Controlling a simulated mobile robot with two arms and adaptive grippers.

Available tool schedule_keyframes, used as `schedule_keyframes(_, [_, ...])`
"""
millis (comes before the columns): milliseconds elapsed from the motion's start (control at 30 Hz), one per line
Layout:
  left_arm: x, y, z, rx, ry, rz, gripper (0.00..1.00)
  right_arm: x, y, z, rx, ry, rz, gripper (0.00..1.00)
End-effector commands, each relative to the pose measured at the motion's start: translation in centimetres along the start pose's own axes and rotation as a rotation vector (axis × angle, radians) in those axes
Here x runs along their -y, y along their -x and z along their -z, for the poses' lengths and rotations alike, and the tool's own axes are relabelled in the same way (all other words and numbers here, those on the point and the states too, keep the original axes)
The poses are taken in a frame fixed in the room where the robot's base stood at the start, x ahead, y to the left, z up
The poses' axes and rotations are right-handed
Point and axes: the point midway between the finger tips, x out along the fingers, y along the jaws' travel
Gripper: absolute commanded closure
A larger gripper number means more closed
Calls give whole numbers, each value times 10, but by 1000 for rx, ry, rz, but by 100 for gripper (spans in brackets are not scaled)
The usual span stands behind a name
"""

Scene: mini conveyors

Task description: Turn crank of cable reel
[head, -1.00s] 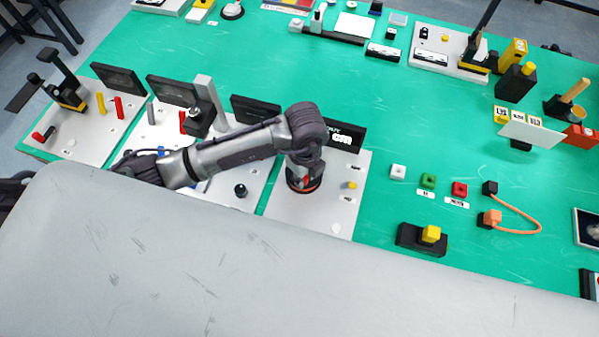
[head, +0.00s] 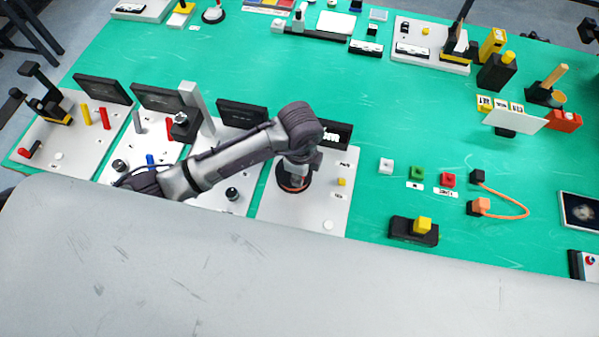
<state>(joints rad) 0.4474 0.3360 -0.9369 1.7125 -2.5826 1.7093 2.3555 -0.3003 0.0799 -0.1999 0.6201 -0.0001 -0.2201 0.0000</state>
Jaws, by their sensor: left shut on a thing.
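The cable reel (head: 285,187) appears as a dark round disc with a red-orange edge, on a white board (head: 310,215) near the middle of the table. My left gripper (head: 296,172) points down over the reel from above, at the end of the grey arm that comes in from the left. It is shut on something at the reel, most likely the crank. The fingers and the crank itself are largely hidden behind the wrist. My right gripper is not in view.
A yellow knob (head: 341,182) sits on the same board, with a dark display (head: 334,134) behind it. Other boards with displays and posts stand to the left. White, green and red buttons (head: 448,180) and an orange cable (head: 527,207) lie to the right. A grey surface fills the foreground.

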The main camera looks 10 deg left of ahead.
Motion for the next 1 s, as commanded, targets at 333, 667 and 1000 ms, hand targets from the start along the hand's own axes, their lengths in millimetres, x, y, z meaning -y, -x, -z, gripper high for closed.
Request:
schedule_keyframes(333, [2,2,0,-1,-1,7,51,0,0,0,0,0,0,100])
schedule_keyframes(667, [1,3,0,-1,-1,4,51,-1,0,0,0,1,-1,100])
schedule_keyframes(1000, [2,61,0,-3,-2,9,51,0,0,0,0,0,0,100])
